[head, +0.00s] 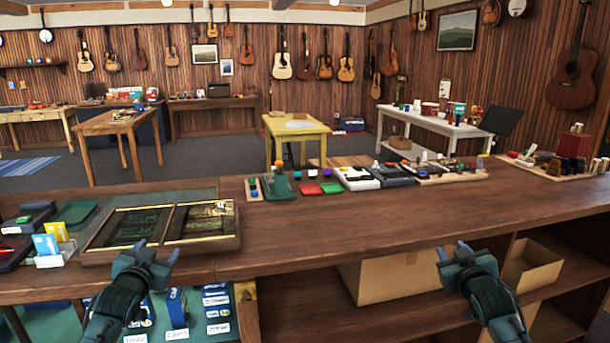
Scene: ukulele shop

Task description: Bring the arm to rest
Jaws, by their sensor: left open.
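My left gripper (157,251) is at the lower left in the head view, in front of the wooden counter (330,235) and just below the framed display case (160,228). Its two fingers are apart, with nothing between them. My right gripper (452,248) is at the lower right, over the counter's front edge. Its two fingertips show apart, with nothing seen between them. Both arms come up from the bottom of the picture and point forward. Neither gripper visibly holds anything.
Blue and yellow cards (47,243) stand at the counter's left. Small goods, including a red pad (310,189), line its far edge. Below are shelves with an open cardboard box (390,275).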

